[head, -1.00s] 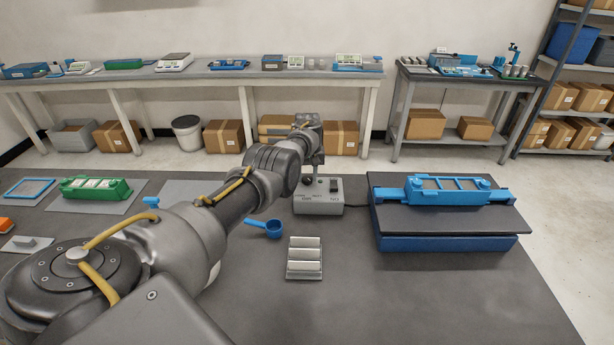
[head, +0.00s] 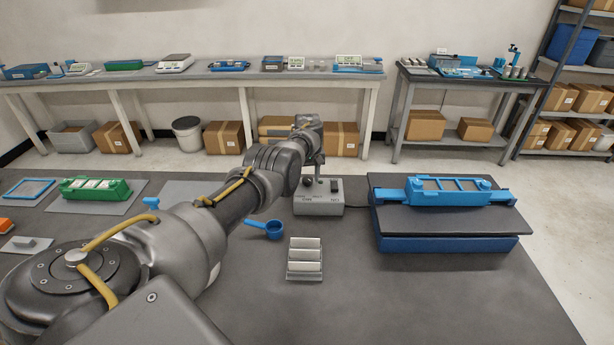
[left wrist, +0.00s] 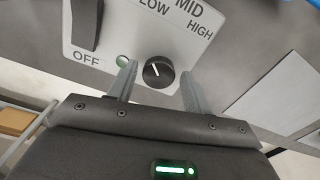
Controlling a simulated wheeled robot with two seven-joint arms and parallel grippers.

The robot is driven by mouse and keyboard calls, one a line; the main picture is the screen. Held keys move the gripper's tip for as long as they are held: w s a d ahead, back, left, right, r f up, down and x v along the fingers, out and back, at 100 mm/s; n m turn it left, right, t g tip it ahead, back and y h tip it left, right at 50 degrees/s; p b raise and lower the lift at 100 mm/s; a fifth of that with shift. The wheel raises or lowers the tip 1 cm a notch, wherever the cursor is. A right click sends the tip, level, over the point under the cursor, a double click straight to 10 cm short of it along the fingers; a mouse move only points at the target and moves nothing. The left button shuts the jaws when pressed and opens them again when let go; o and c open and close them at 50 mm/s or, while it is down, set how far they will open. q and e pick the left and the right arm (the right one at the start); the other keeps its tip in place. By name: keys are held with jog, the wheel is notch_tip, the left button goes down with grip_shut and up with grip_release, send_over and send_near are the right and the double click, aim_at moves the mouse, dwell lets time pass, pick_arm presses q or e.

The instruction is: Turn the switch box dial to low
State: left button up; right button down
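The grey switch box (head: 318,205) stands on the dark table in the head view, partly behind my left arm. In the left wrist view its pale panel (left wrist: 105,45) shows the words OFF, LOW, MID and HIGH, a dark rocker switch (left wrist: 86,22) and a green lamp (left wrist: 122,62). The round black dial (left wrist: 158,72) has a white mark that points up and slightly left, roughly towards LOW. My left gripper (left wrist: 159,73) is open, with one finger on each side of the dial and visible gaps between. My right gripper is not in view.
A blue frame (head: 450,191) sits on a dark-topped blue unit (head: 445,242) right of the box. A blue scoop (head: 274,230) and a rack of white bars (head: 304,270) lie in front. A green rack (head: 95,188) is at left. The table's front right is clear.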

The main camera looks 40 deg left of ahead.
aim_at(307, 179)
pick_arm(q)
jog(key=shift+o, duration=0.5)
jog(key=shift+r, duration=0.15)
jog(key=shift+r, duration=0.3)
notch_tip(307, 179, up, 10)
jog(key=p, duration=0.1)
